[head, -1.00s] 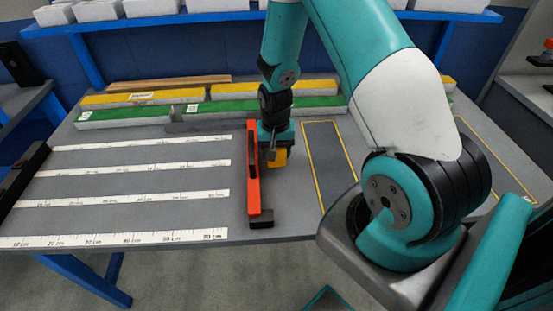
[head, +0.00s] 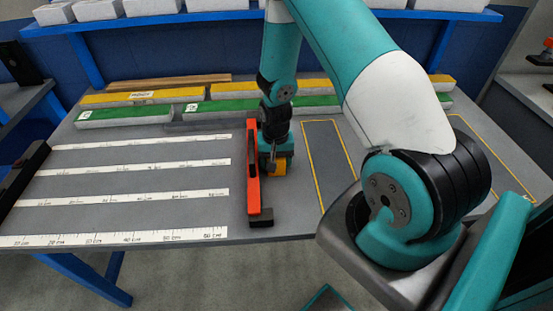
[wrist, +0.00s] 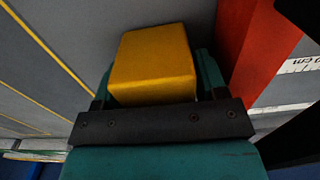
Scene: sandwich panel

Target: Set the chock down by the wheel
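A yellow block (head: 280,170), which looks like the chock, is between the fingers of my gripper (head: 276,166), just right of a red bar (head: 253,175). In the wrist view the block (wrist: 152,62) fills the space between the two teal fingers, and my gripper (wrist: 155,75) is shut on it. The red bar (wrist: 262,45) stands close beside the gripper there, with a narrow gap. I cannot tell whether the block touches the table. No wheel shows in either view.
White measuring strips (head: 140,168) lie on the grey table (head: 120,183) to the left. A yellow-outlined rectangle (head: 328,160) is bare to the right. Green-topped beams (head: 125,116) and yellow-topped beams (head: 140,97) lie at the back.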

